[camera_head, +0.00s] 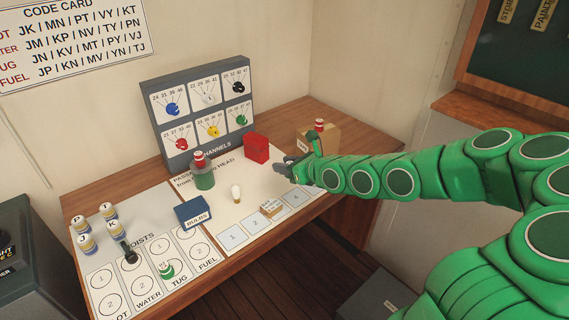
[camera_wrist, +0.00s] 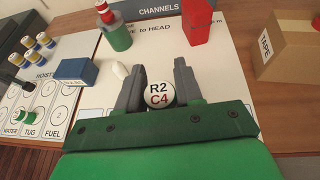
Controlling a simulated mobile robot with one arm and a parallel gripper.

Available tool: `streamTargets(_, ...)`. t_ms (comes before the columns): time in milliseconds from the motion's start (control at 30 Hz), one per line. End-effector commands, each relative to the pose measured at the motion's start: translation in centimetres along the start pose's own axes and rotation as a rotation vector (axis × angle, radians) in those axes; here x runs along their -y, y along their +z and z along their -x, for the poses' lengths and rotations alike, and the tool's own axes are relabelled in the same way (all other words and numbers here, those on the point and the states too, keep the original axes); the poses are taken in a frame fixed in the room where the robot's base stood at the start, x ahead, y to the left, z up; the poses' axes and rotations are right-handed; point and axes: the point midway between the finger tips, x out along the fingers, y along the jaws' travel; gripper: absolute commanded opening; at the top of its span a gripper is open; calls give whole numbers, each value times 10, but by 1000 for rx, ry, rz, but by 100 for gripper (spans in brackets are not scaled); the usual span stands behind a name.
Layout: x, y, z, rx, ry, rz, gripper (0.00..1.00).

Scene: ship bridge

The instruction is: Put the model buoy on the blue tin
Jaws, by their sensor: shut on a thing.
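The blue tin (camera_head: 195,214), marked BULBS, stands left of the middle of the table, its top bare. It also shows in the wrist view (camera_wrist: 75,73). My gripper (camera_head: 287,168) is right of it, over the white sheet. It is shut on a round white-faced thing marked R2 C4 (camera_wrist: 159,93); its sides are mostly hidden, so I cannot tell if this is the model buoy. A red-and-white buoy-like piece (camera_head: 199,158) stands on a green tin (camera_head: 204,180). A similar red-and-white piece (camera_head: 319,125) shows at the tape box, partly hidden.
A red box (camera_head: 256,147) and the tape box (camera_wrist: 283,47) are near my gripper. Several lettered pieces (camera_head: 112,212) stand at the left. The channel panel (camera_head: 196,103) borders the back.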

Motion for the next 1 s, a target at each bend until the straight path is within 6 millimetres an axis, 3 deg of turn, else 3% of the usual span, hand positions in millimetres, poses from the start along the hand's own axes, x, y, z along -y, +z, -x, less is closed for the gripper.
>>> streamTargets(267, -3, 0, 2, -3, 2, 1, 7)
streamTargets(467, -19, 4, -14, -9, 26, 8, 7)
streamTargets(1000, -115, 34, -88, -19, 145, 53, 7)
